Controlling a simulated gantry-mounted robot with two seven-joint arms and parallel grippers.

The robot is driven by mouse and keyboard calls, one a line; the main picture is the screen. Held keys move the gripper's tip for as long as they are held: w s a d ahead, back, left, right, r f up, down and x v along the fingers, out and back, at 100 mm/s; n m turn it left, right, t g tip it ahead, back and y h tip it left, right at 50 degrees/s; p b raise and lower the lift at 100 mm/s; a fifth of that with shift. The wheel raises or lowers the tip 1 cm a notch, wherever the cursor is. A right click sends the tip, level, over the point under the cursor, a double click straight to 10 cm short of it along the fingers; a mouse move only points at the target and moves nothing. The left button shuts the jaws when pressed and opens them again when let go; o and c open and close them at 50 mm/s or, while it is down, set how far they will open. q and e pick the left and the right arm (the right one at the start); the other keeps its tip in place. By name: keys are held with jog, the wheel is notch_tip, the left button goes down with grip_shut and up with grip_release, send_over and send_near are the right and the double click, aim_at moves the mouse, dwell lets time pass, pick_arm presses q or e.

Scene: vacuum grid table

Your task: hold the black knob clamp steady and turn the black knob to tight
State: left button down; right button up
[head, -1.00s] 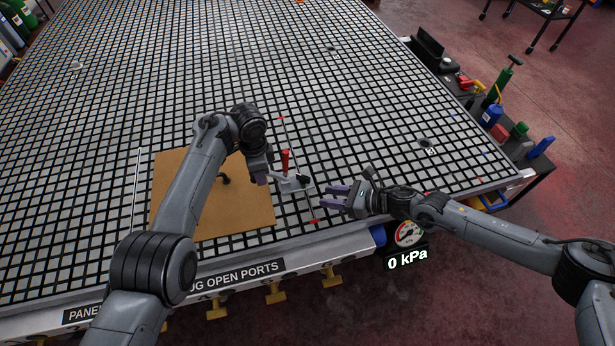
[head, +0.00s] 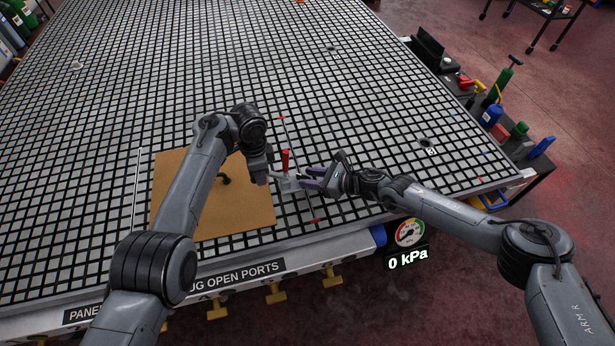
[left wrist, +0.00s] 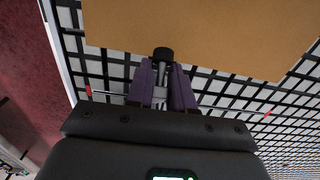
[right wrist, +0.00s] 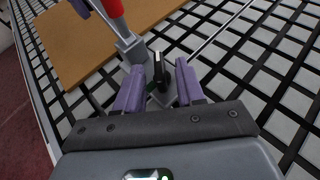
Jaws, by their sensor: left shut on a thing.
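The clamp (head: 289,185) has a grey metal body and an upright red handle (head: 286,158), and stands on the grid just right of the brown panel. My left gripper (head: 263,178) is shut on its grey arm (left wrist: 160,92); a black round tip (left wrist: 163,54) shows beyond the fingers in the left wrist view. The black knob (right wrist: 158,68) stands upright on the clamp's grey base in the right wrist view. My right gripper (right wrist: 160,66) is open, with one finger on either side of the knob and gaps visible. The knob is too small to make out in the head view.
The brown panel (head: 250,215) lies flat on the grid table (head: 380,110), with a small black fitting (head: 225,180) on it. A thin rod with red ends (head: 313,220) runs past the clamp. A gauge (head: 409,232) at the table edge reads 0 kPa.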

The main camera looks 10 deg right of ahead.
jog(key=shift+w+a+f, duration=0.25)
jog(key=shift+w+a, duration=0.05)
jog(key=shift+a, duration=0.2)
grip_shut()
